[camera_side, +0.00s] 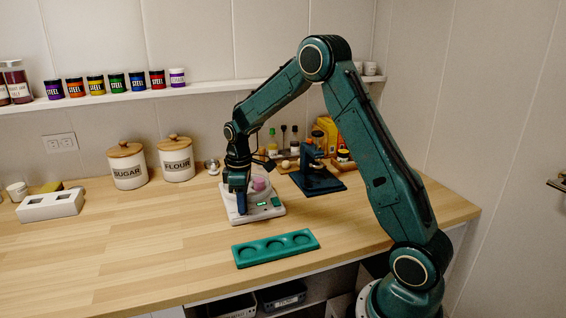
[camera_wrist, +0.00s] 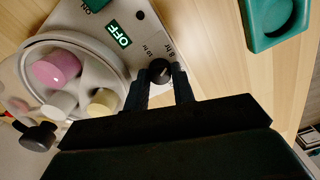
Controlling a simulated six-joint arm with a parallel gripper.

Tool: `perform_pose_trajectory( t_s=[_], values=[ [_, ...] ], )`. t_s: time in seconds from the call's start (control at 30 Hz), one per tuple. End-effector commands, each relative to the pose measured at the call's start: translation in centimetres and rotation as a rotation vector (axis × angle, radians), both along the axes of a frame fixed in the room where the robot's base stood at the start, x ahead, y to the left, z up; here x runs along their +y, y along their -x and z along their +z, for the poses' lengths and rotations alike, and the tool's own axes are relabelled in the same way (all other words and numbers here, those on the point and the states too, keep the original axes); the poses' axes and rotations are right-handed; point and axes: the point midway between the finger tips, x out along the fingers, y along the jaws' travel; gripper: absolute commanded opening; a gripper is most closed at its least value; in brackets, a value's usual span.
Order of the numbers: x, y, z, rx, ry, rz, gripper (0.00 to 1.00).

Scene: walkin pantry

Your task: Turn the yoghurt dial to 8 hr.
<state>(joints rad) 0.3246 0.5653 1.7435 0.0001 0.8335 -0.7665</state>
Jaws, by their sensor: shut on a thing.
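The yoghurt maker (camera_side: 268,212) is a white appliance on the wooden counter, with a lit green display. My gripper (camera_wrist: 160,84) is shut on the dial, one finger on each side. The dial's pointer is too dark to read. In the side view my gripper (camera_side: 238,204) reaches down at the machine and hides the dial. A pink-topped jar (camera_wrist: 56,68) and paler jars sit in the round well.
A green tray (camera_side: 275,258) with three round recesses lies in front of the machine. A dark blue stand (camera_side: 318,183) is behind right. Sugar (camera_side: 127,170) and flour (camera_side: 176,160) canisters stand at the back. The left front counter is clear.

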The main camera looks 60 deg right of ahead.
Motion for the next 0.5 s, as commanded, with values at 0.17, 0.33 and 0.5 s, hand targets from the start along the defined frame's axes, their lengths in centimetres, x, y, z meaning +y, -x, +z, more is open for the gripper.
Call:
perform_pose_trajectory(
  t_s=[0.17,0.33,0.5],
  values=[
    [-0.02,-0.08,0.17,-0.004,0.001,0.061,0.02],
    [-0.02,-0.08,0.18,-0.004,0.001,0.082,0.02],
    [-0.03,-0.08,0.18,-0.004,0.001,0.084,0.02]
  ],
)
